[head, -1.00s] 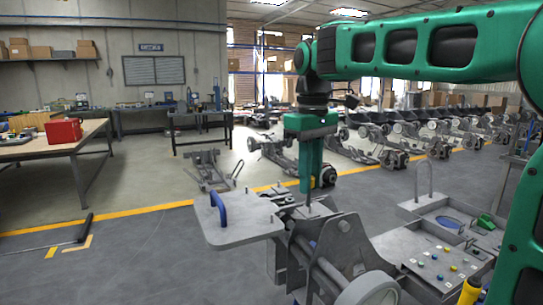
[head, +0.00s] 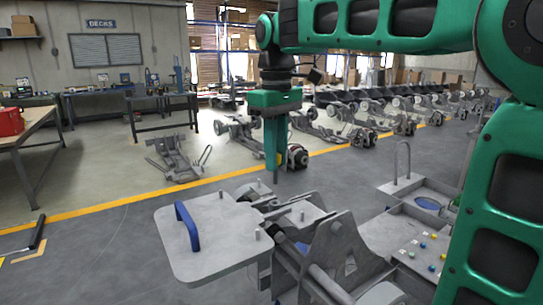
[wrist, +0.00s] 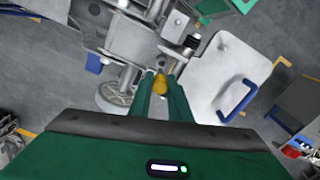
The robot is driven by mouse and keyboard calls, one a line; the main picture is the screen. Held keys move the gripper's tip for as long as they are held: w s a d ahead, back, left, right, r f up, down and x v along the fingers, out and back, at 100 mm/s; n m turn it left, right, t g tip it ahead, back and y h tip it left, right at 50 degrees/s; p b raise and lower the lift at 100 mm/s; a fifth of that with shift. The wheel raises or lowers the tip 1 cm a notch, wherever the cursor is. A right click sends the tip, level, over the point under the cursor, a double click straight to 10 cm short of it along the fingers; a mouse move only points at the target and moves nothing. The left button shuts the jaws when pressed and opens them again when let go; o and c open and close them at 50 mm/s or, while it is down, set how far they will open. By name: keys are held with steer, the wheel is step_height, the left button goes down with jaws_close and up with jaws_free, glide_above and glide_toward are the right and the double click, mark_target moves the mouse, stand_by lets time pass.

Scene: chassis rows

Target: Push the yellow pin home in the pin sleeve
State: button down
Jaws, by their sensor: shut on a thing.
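My gripper (head: 276,172) hangs in front of the head view, fingers down, shut on the yellow pin (head: 281,158). A thin grey shank points down below the fingers. In the wrist view the yellow pin (wrist: 160,84) shows between the two green fingertips (wrist: 160,76). The pin is held in the air, beyond the near chassis (head: 335,245) in the picture. I cannot clearly pick out the pin sleeve among the grey metal parts.
A grey plate (head: 215,240) with a blue handle (head: 187,226) joins the near chassis. A tray with buttons (head: 425,255) stands to its right. Rows of chassis (head: 395,110) stand behind. A workbench (head: 40,140) is at the left. Open floor lies between.

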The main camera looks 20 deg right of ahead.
steer(key=shift+a, duration=0.15)
steer(key=shift+f, duration=1.9)
steer(key=shift+s, duration=0.15)
steer(key=shift+f, duration=2.55)
steer(key=c, duration=1.6)
jaws_free()
steer(key=shift+o, duration=0.2)
steer(key=shift+r, duration=0.1)
step_height(320, 180, up, 10)
steer(key=shift+r, duration=0.25)
